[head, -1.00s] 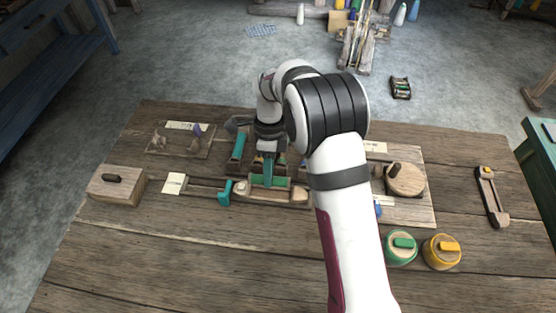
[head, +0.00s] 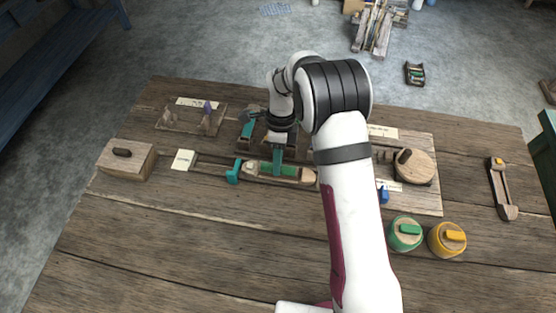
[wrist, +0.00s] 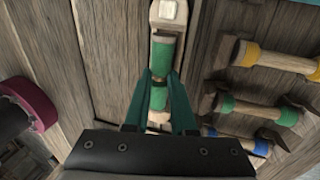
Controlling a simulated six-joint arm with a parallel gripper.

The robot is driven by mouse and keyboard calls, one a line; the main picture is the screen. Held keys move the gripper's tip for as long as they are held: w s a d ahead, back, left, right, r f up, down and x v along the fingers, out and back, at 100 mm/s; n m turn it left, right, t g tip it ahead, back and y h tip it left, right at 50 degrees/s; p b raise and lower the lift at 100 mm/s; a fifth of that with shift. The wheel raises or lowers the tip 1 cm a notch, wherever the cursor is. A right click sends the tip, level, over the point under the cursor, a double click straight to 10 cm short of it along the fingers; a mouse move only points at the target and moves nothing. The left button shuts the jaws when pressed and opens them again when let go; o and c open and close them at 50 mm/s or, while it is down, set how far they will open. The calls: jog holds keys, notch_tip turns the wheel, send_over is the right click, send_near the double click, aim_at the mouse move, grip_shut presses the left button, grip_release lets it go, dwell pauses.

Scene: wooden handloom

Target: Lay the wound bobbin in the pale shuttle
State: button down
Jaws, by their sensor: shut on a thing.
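The pale shuttle (head: 307,176) lies lengthwise on the table, and its pale end (wrist: 168,12) shows at the top of the wrist view. The bobbin wound with green thread (head: 287,170) lies along the shuttle's hollow, and it shows in the wrist view (wrist: 163,47). My gripper (head: 277,172) points down over the shuttle. Its teal fingers (wrist: 161,98) are shut on the bobbin near its middle. The fingers hide part of the bobbin, and I cannot tell whether it rests fully on the shuttle floor.
A teal block (head: 234,172) stands close to the shuttle's left end. Green (head: 404,234) and yellow (head: 447,240) round pots stand at front right. The front left table is clear.

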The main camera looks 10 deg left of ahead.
jog(key=shift+f, duration=0.45)
jog(key=shift+f, duration=0.25)
jog(key=c, duration=0.7)
grip_release()
jog(key=shift+c, duration=1.3)
jog(key=shift+o, duration=1)
jog(key=shift+o, duration=0.3)
jog(key=shift+r, duration=0.2)
jog(key=shift+s+v, duration=0.25)
jog(key=shift+v, duration=0.85)
jog(key=shift+s+v, duration=0.25)
jog(key=shift+v, duration=0.8)
jog(key=shift+s+v, duration=0.3)
jog(key=shift+v, duration=0.8)
jog(key=shift+r, duration=0.2)
